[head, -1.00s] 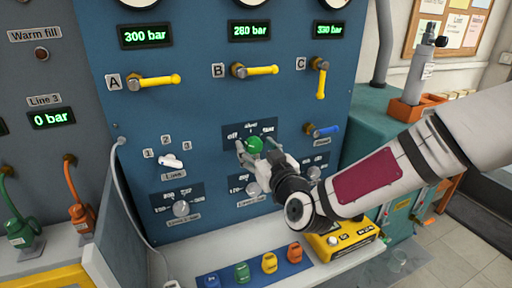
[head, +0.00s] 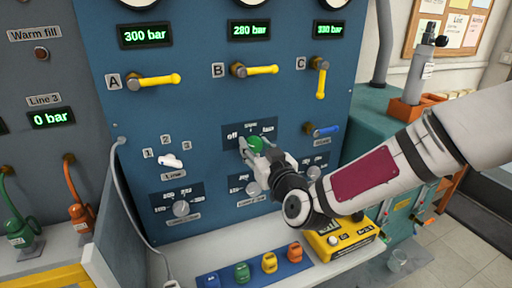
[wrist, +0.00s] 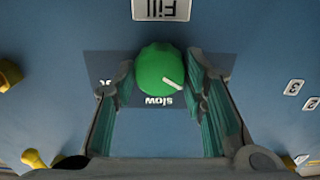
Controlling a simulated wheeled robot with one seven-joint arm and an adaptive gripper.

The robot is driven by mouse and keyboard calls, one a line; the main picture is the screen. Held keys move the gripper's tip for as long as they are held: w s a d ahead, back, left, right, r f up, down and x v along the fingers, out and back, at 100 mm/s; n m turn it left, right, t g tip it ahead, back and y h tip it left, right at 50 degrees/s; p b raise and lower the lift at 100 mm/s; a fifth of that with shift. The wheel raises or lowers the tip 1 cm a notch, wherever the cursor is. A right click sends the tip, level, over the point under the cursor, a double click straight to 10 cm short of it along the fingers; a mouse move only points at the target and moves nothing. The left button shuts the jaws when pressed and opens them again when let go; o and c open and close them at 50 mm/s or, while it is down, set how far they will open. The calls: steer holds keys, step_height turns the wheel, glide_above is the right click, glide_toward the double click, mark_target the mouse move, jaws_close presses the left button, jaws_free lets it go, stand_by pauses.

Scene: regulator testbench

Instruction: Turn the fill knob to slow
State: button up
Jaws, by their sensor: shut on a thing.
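The green fill knob (head: 255,144) sits on the blue panel, below the middle display, with "off", "slow" and "fast" marked around its top. In the wrist view, which is upside down, the knob (wrist: 158,68) shows a white pointer line aimed down and right, between the "slow" label (wrist: 158,101) and the side hidden behind a finger. My gripper (head: 252,150) is shut on the knob, one finger on each side. The "off" label shows in the head view (head: 232,136). The "Fill" label (wrist: 160,9) is at the wrist view's top edge.
Yellow valve levers A (head: 155,81), B (head: 258,70) and C (head: 320,84) stand above. A white line selector (head: 171,161) is to the left, a blue lever (head: 326,131) to the right. A shelf below holds several coloured pieces and a yellow meter (head: 345,238).

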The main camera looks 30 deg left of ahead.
steer(key=m, duration=0.5)
steer(key=shift+w+d+m+b, duration=0.1)
steer(key=shift+m+b, duration=0.2)
steer(key=m, duration=0.5)
steer(key=shift+f+m, duration=0.1)
steer(key=shift+m, duration=0.2)
stand_by(0.3)
steer(key=o, duration=1.2)
steer(key=shift+c, duration=0.2)
steer(key=v, duration=1.2)
